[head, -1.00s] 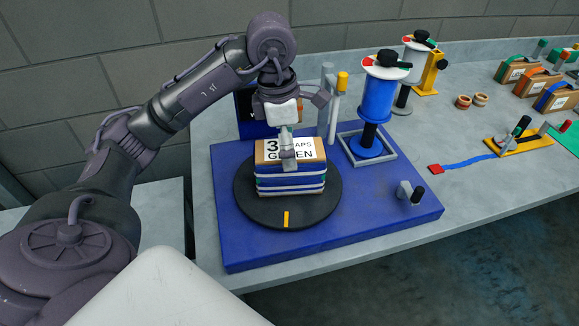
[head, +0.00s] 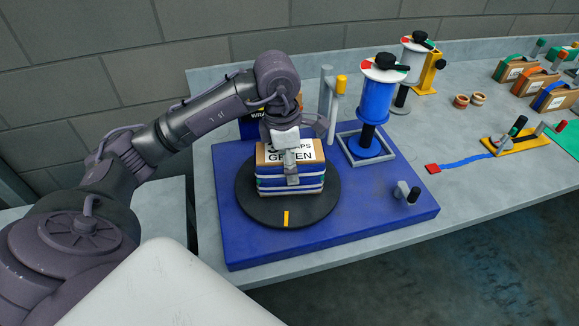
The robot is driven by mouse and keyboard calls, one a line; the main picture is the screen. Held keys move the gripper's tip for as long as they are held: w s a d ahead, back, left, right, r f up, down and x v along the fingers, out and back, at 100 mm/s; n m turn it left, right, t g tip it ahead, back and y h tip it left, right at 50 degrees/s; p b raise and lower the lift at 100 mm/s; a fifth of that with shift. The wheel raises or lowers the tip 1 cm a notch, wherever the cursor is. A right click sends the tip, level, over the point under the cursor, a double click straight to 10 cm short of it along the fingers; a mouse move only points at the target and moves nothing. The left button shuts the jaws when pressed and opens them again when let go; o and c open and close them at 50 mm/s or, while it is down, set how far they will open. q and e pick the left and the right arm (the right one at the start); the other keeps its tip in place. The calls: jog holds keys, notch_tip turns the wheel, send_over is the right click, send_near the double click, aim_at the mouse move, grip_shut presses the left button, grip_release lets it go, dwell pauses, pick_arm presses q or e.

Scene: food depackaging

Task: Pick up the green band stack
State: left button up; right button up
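The stack (head: 275,185) is a brown block with blue and white bands around its sides. A white label on top reads "GREEN", with part of the line above it covered. It sits on the black round turntable (head: 262,214) of the blue base. My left gripper (head: 291,172) is right over the stack. One grey finger reaches down across the label and the near side. The other finger is hidden, so its opening and any grip cannot be told. My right gripper is not in view.
A blue film spool (head: 370,98) stands in a grey square frame (head: 366,155) right of the stack. Brown blocks with green, orange and blue bands (head: 551,97) sit far right. The base's front right is mostly clear.

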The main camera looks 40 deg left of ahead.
pick_arm(q)
jog(key=c, duration=0.5)
jog(key=shift+c, duration=0.6)
jog(key=shift+r, duration=0.15)
